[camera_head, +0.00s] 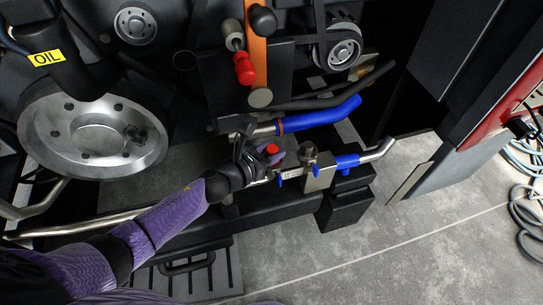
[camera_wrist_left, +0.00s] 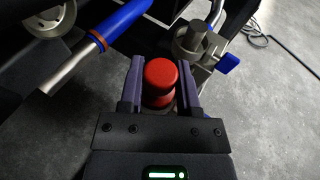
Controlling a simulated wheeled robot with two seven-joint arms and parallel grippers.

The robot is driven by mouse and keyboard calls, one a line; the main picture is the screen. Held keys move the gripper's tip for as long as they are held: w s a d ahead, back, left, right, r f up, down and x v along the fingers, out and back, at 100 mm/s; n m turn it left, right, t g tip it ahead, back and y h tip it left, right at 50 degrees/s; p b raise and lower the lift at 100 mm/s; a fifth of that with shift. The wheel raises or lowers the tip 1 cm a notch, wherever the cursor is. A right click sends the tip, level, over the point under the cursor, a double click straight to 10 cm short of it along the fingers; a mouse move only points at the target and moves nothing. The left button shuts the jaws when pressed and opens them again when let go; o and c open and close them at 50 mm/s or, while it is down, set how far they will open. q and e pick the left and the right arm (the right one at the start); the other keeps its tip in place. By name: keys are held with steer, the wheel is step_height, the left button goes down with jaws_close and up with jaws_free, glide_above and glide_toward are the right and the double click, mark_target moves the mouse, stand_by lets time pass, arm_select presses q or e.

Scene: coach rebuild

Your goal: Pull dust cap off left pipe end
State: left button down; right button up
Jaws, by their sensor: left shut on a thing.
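The red dust cap (camera_head: 272,149) shows as a small red spot at my left gripper (camera_head: 266,156) in the head view. In the left wrist view the red cap (camera_wrist_left: 160,76) sits between the two purple fingers of my left gripper (camera_wrist_left: 161,70), which is shut on it. The cap has a round top and a second red part below it. The pipe end under the cap is hidden, so I cannot tell whether the cap is still on it. My right gripper is not in view.
A metal pipe with a blue hose (camera_head: 323,116) runs just above the gripper. A metal valve block (camera_head: 319,178) with blue fittings stands close on its right. A large metal pulley (camera_head: 70,125) is at the left. Open concrete floor (camera_head: 420,225) lies at lower right.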

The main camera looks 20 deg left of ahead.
mark_target(271, 150)
arm_select(q)
steer(key=shift+r, duration=0.15)
step_height(271, 150, up, 2)
steer(key=shift+r+p, duration=0.25)
steer(key=shift+p, duration=1)
steer(key=shift+r+p, duration=0.65)
steer(key=shift+r, duration=0.05)
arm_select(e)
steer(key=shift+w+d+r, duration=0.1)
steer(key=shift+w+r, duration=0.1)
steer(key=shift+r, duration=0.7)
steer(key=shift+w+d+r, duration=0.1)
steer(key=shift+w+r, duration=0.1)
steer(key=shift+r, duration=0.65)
